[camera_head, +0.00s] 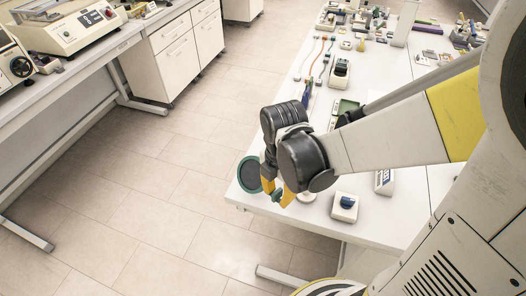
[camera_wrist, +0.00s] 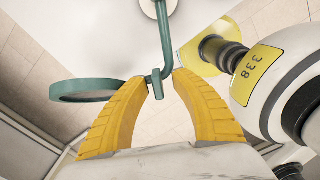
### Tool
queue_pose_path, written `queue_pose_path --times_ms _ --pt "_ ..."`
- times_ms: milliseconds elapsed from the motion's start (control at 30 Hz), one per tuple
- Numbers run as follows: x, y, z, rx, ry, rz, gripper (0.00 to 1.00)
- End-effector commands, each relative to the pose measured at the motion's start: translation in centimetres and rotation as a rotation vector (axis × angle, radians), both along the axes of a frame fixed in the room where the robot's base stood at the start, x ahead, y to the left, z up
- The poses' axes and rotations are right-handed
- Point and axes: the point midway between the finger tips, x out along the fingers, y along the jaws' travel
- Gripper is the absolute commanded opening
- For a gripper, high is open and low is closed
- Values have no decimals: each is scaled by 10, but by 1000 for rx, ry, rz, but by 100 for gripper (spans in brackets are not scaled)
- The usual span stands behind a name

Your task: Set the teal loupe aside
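The teal loupe has a round ring with a dark lens (camera_head: 249,174) and, in the wrist view, a teal ring (camera_wrist: 88,90) on a thin bent stem with a small joint. The stem runs up to a pale round base, partly cut off at the top of the wrist view. My gripper (camera_head: 278,192) has yellow fingers and is at the table's near-left corner, beside the ring. In the wrist view, the fingertips (camera_wrist: 161,77) close on both sides of the stem's joint. My arm hides much of the stem in the head view. I cannot tell whether the base touches the table.
Several tools and small devices lie farther back. A separate bench (camera_head: 90,62) stands at left across open floor (camera_head: 150,190).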

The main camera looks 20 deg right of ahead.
Motion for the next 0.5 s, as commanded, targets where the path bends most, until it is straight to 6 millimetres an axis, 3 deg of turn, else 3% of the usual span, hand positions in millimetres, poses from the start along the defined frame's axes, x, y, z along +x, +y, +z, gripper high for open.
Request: queue_pose_path --times_ms 333,500 --pt "1 0 2 1 -2 -1 32" --pt "1 0 20 1 -2 -1 32"
